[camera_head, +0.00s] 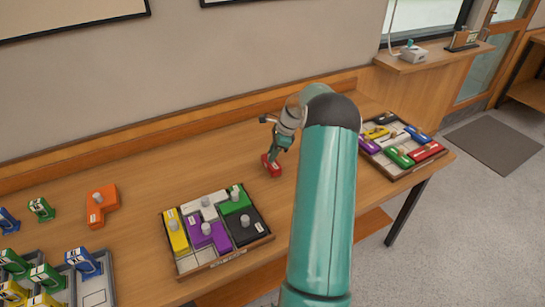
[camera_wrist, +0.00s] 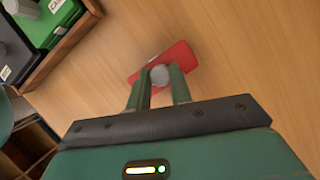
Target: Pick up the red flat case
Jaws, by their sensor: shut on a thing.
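The red flat case (camera_head: 271,169) is on or just above the middle of the wooden table, to the right of the near puzzle tray. It also shows in the wrist view (camera_wrist: 180,56), with a round grey knob (camera_wrist: 160,74) on its top. My gripper (camera_wrist: 160,82) is shut on this knob, one finger on each side. In the head view my gripper (camera_head: 274,155) points down at the case from above. I cannot tell whether the case touches the table.
A puzzle tray (camera_head: 223,264) with coloured pieces stands left of the case, another (camera_head: 399,173) at the table's right end. An orange piece (camera_head: 101,206) and a grey tray (camera_head: 98,291) with coloured items are at the left. The table (camera_head: 150,165) behind the near tray is clear.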

